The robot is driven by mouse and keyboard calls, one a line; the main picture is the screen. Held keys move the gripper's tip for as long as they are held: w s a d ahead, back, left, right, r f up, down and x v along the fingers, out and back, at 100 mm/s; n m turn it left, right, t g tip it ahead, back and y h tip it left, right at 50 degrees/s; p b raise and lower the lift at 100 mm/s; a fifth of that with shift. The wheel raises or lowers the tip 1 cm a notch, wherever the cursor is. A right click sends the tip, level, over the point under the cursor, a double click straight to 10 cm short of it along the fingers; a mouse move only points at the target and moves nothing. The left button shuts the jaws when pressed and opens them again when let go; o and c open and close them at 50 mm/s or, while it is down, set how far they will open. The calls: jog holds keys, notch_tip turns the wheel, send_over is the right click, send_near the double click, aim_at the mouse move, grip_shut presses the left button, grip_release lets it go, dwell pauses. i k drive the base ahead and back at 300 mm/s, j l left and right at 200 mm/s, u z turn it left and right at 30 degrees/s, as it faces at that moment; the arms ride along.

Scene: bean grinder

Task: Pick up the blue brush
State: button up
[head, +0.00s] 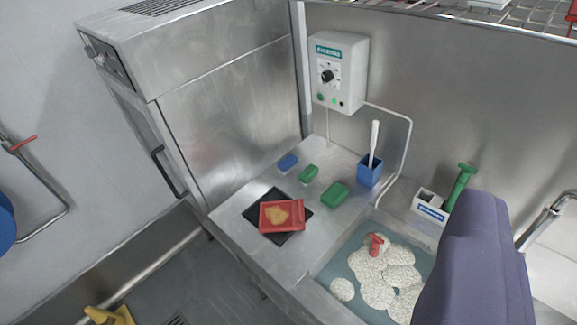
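A small blue block-like brush (288,162) lies on the steel counter (243,205), near the foot of the steel cabinet. Its bristles cannot be made out at this size. A large purple shape at the lower right looks like part of my own arm. No gripper fingers show, so I cannot see what they hold.
Two green blocks, a smaller (308,174) and a larger (334,194), lie right of the brush. A blue holder (369,172) with a white handle stands behind. A basin (341,268) holds pale discs.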

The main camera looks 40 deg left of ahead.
aim_at(287, 163)
jog(key=i+j, duration=0.1)
jog(key=j, duration=0.35)
jog(key=i+j+z, duration=0.1)
jog(key=j, duration=0.3)
jog(key=i+j+z, duration=0.1)
jog(key=j, duration=0.35)
jog(key=i+j, duration=0.15)
jog(key=j, duration=0.2)
jog(key=i+j+z, duration=0.1)
jog(key=j, duration=0.3)
jog(key=i+j, duration=0.25)
jog(key=j, duration=0.15)
jog(key=i+j+z, duration=0.1)
jog(key=j, duration=0.25)
jog(key=i+j, duration=0.2)
jog(key=j, duration=0.2)
jog(key=i+j+z, duration=0.1)
jog(key=j, duration=0.3)
jog(key=i, duration=0.05)
